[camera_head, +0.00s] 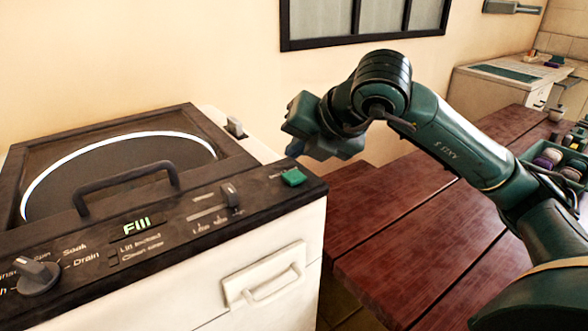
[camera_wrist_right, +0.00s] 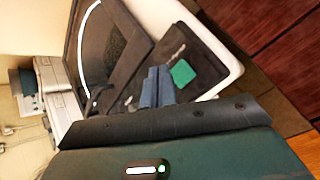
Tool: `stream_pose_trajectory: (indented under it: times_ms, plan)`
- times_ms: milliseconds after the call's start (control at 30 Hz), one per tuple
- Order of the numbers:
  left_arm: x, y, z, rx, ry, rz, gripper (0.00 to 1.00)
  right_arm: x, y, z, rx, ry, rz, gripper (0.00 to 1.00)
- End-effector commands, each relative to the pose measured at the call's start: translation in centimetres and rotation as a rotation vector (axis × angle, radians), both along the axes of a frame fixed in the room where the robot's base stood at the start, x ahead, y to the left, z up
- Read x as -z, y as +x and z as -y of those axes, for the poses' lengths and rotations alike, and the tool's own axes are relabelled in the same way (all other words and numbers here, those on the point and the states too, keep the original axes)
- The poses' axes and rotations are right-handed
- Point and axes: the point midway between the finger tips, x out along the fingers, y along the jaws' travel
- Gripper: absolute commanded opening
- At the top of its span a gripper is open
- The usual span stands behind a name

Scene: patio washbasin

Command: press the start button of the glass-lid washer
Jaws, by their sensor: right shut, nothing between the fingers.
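The glass-lid washer (camera_head: 150,250) stands at the left of the head view, its dark-framed round glass lid (camera_head: 120,165) lying shut. Its panel display (camera_head: 137,226) reads "Fill". The green start button (camera_head: 293,178) sits at the panel's right end. My right gripper (camera_head: 294,147) is shut and empty, above and behind the button and apart from it in the head view. In the right wrist view the closed blue-grey fingertips (camera_wrist_right: 156,85) show just left of the green button (camera_wrist_right: 182,73). My left gripper is not in view.
A wall with a window rises behind.

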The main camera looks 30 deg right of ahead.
Motion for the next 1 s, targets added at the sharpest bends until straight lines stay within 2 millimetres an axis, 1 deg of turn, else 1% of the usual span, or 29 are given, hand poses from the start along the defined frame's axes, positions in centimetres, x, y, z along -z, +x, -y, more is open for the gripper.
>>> stream_pose_trajectory:
  times_ms: [33,200,300,367,800,867,967,1000]
  plan:
    - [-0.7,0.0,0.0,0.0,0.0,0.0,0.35,-1.0,0.0,0.0,-0.001,0.001,0.002,0.0]
    - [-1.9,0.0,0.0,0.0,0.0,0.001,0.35,-2.7,0.0,0.0,-0.001,0.001,0.001,0.0]
    - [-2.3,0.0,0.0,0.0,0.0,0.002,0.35,-3.3,0.0,0.0,-0.001,0.001,0.001,0.0]
    - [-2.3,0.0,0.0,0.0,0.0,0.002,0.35,-3.3,0.0,0.0,-0.001,0.001,0.001,0.0]
    - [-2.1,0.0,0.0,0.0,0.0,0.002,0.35,-3.1,0.0,0.0,-0.001,0.0,-0.001,0.0]
    - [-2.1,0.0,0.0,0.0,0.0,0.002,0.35,-2.9,-0.1,-0.2,-0.01,0.005,-0.005,0.0]
    - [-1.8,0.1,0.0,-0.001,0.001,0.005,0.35,-1.0,-0.7,-2.1,-0.09,0.038,-0.044,0.0]
    - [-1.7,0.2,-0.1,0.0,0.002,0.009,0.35,0.3,-1.2,-3.6,-0.154,0.069,-0.072,0.0]
